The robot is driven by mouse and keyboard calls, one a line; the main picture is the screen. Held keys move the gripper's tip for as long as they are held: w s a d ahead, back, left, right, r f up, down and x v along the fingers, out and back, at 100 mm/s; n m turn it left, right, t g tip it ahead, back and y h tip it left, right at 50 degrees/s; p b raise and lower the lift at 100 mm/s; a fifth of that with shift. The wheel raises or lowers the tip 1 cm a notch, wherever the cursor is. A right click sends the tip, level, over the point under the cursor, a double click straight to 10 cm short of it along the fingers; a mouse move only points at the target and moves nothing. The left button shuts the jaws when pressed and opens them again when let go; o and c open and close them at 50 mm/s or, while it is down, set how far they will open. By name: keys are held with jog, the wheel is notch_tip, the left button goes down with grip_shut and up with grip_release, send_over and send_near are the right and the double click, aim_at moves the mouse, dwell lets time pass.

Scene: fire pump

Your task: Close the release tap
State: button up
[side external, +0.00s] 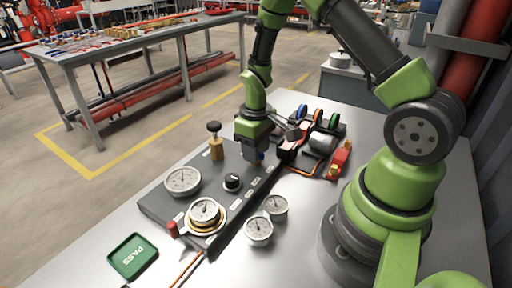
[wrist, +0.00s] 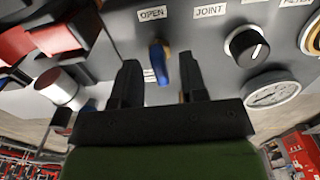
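The tap with a blue handle and a brass-yellow part (wrist: 160,60) stands on the dark panel (wrist: 120,25) just below an OPEN label in the wrist view. My gripper (wrist: 159,72) is open, with one dark finger on each side of the blue handle and a visible gap to both. In the side view my gripper (side external: 257,147) points down at the far part of the panel, and a bit of blue shows by its fingers. Most of the tap is hidden there. I cannot tell how deep the handle sits between the fingers.
A black knob (side external: 232,182), a brass valve with black top (side external: 216,148) and a gauge (side external: 183,181) are close by on the panel. Red blocks and coloured discs (side external: 317,116) stand behind. A green PASS tray (side external: 132,257) lies at front left.

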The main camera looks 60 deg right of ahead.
grip_shut()
jog(key=m, duration=0.4)
jog(key=shift+m, duration=0.3)
jog(key=m, duration=0.4)
jog(key=shift+m, duration=0.3)
jog(key=m, duration=0.4)
jog(key=shift+m, duration=2.4)
